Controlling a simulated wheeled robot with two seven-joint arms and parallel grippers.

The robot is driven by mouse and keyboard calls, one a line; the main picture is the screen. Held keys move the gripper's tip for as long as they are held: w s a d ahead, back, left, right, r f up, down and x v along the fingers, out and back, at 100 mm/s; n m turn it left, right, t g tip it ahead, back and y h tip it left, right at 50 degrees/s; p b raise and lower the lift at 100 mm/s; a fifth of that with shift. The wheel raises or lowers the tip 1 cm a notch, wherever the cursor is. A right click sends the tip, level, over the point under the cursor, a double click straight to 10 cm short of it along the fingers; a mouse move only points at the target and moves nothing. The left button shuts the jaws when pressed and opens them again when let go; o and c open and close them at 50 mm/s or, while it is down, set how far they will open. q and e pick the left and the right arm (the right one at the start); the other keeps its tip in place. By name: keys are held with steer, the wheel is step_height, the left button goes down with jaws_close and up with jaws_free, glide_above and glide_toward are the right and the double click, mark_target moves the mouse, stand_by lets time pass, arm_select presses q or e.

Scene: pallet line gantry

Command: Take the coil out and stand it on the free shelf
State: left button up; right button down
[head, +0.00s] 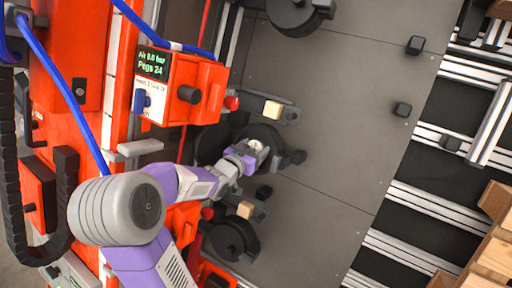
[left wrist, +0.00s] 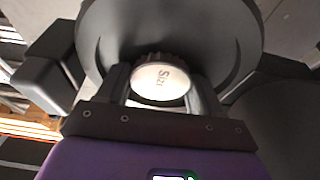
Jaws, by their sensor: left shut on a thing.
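My left gripper (head: 253,150) is shut on a round knob (head: 256,146) with a pale cap, in front of a dark disc (head: 270,136). In the left wrist view its two fingers (left wrist: 161,92) stand on either side of the knob (left wrist: 160,80), whose cap reads "Size". The knob has a ribbed dark edge and sits against the large dark disc (left wrist: 225,35). I cannot make out a coil or a free shelf for certain. My right gripper is not in view.
An orange machine (head: 60,100) with a display box (head: 200,78) reading "Air 0.0 bar, Pegs 24" stands at left, with blue hoses. A grey plate (head: 340,110) is mostly clear. Rails (head: 430,205) and timber (head: 495,255) lie at right.

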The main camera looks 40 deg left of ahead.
arm_select(q)
steer(key=s+d+b, duration=0.4)
steer(key=s+b, duration=0.1)
steer(key=s, duration=0.2)
steer(key=s+d+b, duration=0.4)
steer(key=s+b, duration=0.1)
steer(key=s, duration=0.2)
steer(key=shift+s, duration=0.4)
steer(key=shift+d, duration=0.1)
